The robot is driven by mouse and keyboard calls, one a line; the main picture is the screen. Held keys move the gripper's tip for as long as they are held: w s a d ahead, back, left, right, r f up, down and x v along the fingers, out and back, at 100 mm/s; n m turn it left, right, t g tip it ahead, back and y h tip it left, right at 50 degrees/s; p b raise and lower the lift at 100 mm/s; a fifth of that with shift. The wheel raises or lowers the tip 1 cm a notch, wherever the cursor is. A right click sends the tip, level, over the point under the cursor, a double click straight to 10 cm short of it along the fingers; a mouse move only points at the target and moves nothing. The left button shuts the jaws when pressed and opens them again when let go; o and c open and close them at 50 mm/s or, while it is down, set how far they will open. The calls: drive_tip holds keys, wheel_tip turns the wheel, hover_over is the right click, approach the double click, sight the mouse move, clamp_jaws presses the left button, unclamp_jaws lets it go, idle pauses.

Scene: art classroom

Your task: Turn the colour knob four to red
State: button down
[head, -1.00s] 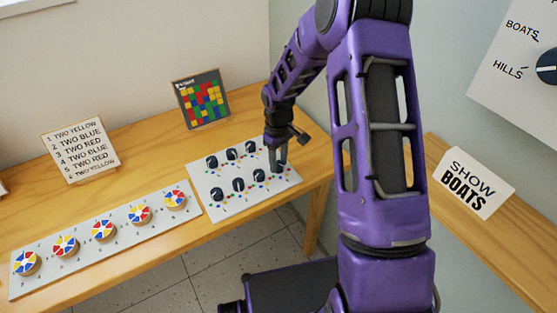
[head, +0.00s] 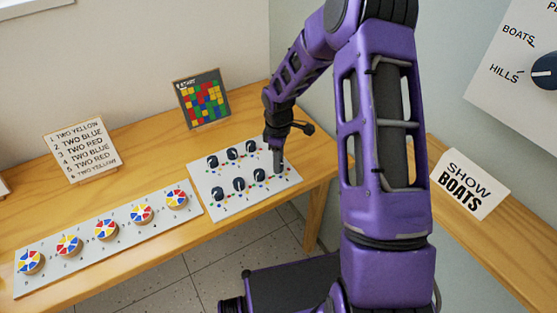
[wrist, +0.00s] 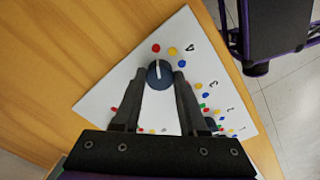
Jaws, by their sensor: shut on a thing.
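Colour knob four (wrist: 159,75) is a dark round knob with a white pointer line on the white knob panel (wrist: 100,105), beside the number 4. A red dot (wrist: 155,48), a yellow dot (wrist: 172,51) and a blue dot (wrist: 181,63) sit around it. The pointer line aims close to the red dot in the wrist view. My gripper (wrist: 160,75) has one finger on each side of the knob and is shut on it. In the head view my gripper (head: 278,166) stands upright at the right end of the panel's front row and hides the knob.
Other dark knobs, such as this one (head: 239,184), stand close by on the panel. A board of coloured wheels (head: 100,250) lies to the left. A written list card (head: 81,149) and a coloured grid picture (head: 201,99) stand behind. The table's right edge is near.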

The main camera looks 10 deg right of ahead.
idle(0.3)
drive_tip(key=shift+c, duration=2.2)
unclamp_jaws()
drive_tip(key=shift+r, duration=0.1)
wheel_tip(320, 180, up, 17)
drive_tip(key=p, duration=0.1)
drive_tip(key=shift+r, duration=0.15)
